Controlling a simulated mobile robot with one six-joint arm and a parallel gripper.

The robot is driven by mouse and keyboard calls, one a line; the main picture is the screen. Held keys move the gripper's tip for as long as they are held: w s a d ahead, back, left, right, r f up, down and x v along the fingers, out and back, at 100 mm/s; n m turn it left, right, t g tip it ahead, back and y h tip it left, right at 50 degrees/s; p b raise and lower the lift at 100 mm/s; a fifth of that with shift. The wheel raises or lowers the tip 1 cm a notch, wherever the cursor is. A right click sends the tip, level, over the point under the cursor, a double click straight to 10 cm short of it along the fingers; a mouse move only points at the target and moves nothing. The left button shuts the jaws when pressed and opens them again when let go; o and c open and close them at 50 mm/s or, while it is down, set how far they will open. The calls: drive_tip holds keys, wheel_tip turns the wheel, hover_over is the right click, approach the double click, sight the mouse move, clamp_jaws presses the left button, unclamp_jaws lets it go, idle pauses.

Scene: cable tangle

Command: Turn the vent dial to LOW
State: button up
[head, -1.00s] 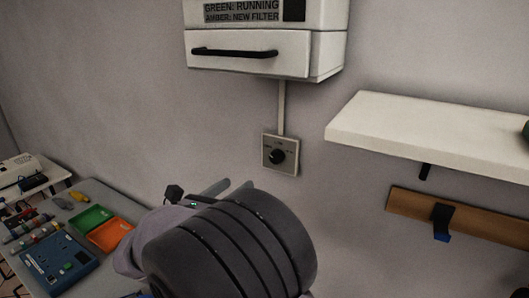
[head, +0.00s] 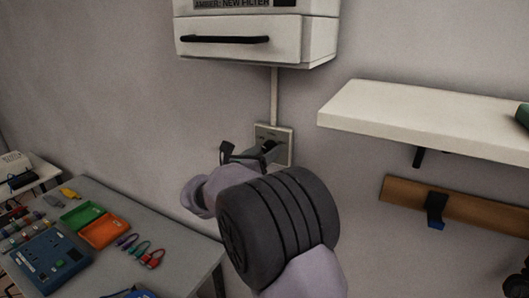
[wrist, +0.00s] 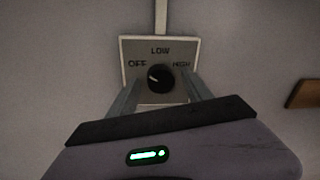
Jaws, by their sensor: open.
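The vent dial's black round knob (wrist: 160,78) sits on a pale square plate (wrist: 129,48) on the wall. The plate reads OFF at left, LOW at top and HIGH at right. A small pale mark on the knob seems to lie on its left side, towards OFF. My gripper (wrist: 161,83) is open, with one finger on each side of the knob; I cannot tell whether they touch it. In the head view the plate (head: 287,133) is partly hidden behind my gripper (head: 266,152).
A white wall unit (head: 250,50) with a black handle hangs above the dial. A white shelf (head: 420,120) juts out at right, above a wooden rail (head: 480,210). A table (head: 190,245) with trays and coloured cables stands at lower left.

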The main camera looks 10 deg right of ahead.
clamp_jaws()
drive_tip(key=shift+m+b, duration=0.3)
drive_tip(key=shift+f+m+b, duration=0.15)
drive_tip(key=shift+m+b, duration=0.7)
drive_tip(key=shift+m, duration=0.05)
drive_tip(key=m+b, duration=0.3)
drive_tip(key=shift+m, duration=0.3)
drive_tip(key=m+y+b, duration=0.1)
drive_tip(key=m+b, duration=0.4)
drive_tip(key=shift+s, duration=0.1)
drive_tip(key=shift+r, duration=0.2)
unclamp_jaws()
